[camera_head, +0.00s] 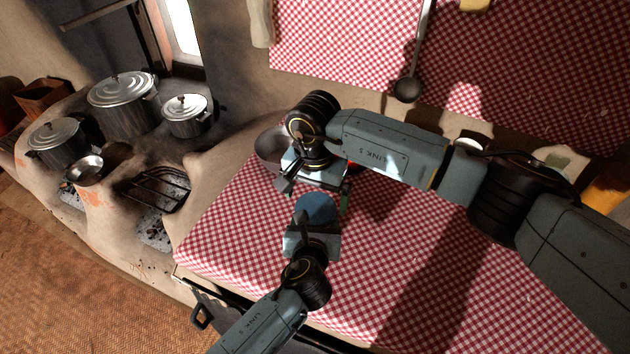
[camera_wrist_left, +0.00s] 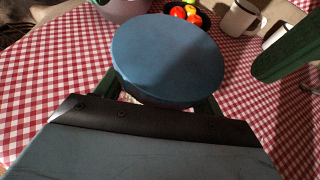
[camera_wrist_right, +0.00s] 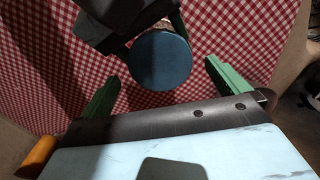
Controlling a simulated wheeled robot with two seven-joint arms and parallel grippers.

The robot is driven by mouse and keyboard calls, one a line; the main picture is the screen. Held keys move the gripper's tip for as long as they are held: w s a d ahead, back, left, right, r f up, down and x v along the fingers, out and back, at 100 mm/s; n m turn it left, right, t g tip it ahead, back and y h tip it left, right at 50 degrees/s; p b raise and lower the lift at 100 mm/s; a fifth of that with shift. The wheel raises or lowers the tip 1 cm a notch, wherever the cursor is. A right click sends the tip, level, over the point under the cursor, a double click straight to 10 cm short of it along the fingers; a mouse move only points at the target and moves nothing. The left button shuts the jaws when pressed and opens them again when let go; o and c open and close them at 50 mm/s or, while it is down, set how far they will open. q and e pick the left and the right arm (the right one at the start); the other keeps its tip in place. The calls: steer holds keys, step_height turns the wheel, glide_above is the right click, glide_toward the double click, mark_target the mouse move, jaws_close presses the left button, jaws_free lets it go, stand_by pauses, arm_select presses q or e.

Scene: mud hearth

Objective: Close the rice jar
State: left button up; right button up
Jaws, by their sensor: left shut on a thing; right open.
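A round blue lid (camera_head: 316,208) is near the left part of the checked table; it also shows in the left wrist view (camera_wrist_left: 168,55) and the right wrist view (camera_wrist_right: 160,60). My left gripper (camera_head: 313,228) is shut at the blue lid, its green fingers running in under the disc from both sides. The lid hides most of what is below it, so I cannot tell whether they grip the lid's side or the rice jar. A brownish patch shows past the lid's edge in the right wrist view. My right gripper (camera_head: 320,186) is open and empty just beyond the lid, its fingers apart from it.
A metal bowl (camera_head: 270,146) stands behind the right gripper. A dark bowl of tomatoes (camera_wrist_left: 187,13) and white mugs (camera_wrist_left: 240,17) are at the back. A ladle (camera_head: 408,88) hangs on the wall. The stove with pots (camera_head: 122,100) is at left. The table's front is clear.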

arm_select(q)
steer(key=shift+r, duration=0.1)
arm_select(e)
steer(key=shift+f, duration=1.4)
steer(key=c, duration=1.1)
steer(key=shift+o, duration=0.2)
steer(key=m, duration=0.3)
steer(key=o, duration=1.1)
steer(key=shift+c, duration=0.2)
